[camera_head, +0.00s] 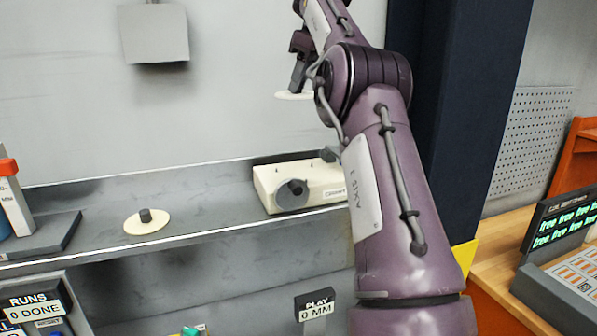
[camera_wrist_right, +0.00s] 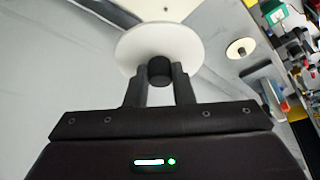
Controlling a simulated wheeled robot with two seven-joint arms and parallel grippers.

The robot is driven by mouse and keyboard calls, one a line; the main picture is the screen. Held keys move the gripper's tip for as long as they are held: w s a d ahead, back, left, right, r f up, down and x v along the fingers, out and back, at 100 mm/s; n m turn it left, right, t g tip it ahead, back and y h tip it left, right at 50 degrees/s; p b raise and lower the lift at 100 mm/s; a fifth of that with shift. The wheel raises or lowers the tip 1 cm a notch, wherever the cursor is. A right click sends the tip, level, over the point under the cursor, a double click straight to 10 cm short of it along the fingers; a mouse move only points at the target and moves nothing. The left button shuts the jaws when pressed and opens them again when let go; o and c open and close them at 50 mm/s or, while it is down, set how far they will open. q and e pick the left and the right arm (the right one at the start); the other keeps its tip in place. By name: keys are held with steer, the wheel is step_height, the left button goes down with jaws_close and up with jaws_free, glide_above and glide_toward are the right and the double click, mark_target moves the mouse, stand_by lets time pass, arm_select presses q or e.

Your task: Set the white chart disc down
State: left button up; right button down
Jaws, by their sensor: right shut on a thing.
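The white chart disc (camera_head: 290,96) is in the air above the grey shelf, partly behind my right arm in the head view. My right gripper (camera_head: 298,84) is above it and shut on its dark central knob. In the right wrist view the white disc (camera_wrist_right: 135,45) shows large beyond the fingers, which clasp the dark knob (camera_wrist_right: 160,69) from both sides. The disc looks roughly level and apart from the shelf. My left gripper is in neither view.
A similar cream disc with a dark knob (camera_head: 147,222) lies on the shelf (camera_head: 205,205) at the left. A cream box with a round grey dial (camera_head: 310,186) stands right of it; shelf between them is clear. A grey box (camera_head: 153,35) hangs on the wall.

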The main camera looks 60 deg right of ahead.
steer(key=shift+s+r, duration=0.2)
steer(key=shift+s, duration=0.05)
step_height(320, 180, down, 15)
steer(key=shift+f, duration=0.2)
step_height(320, 180, down, 4)
steer(key=shift+w+a+r, duration=0.1)
steer(key=shift+a+r, duration=0.05)
steer(key=shift+r, duration=0.05)
steer(key=shift+f, duration=0.3)
steer(key=shift+d+f, duration=0.1)
steer(key=shift+d, duration=0.1)
steer(key=shift+f, duration=0.1)
steer(key=c, duration=1.2)
jaws_free()
steer(key=shift+a, duration=0.1)
steer(key=shift+c, duration=0.2)
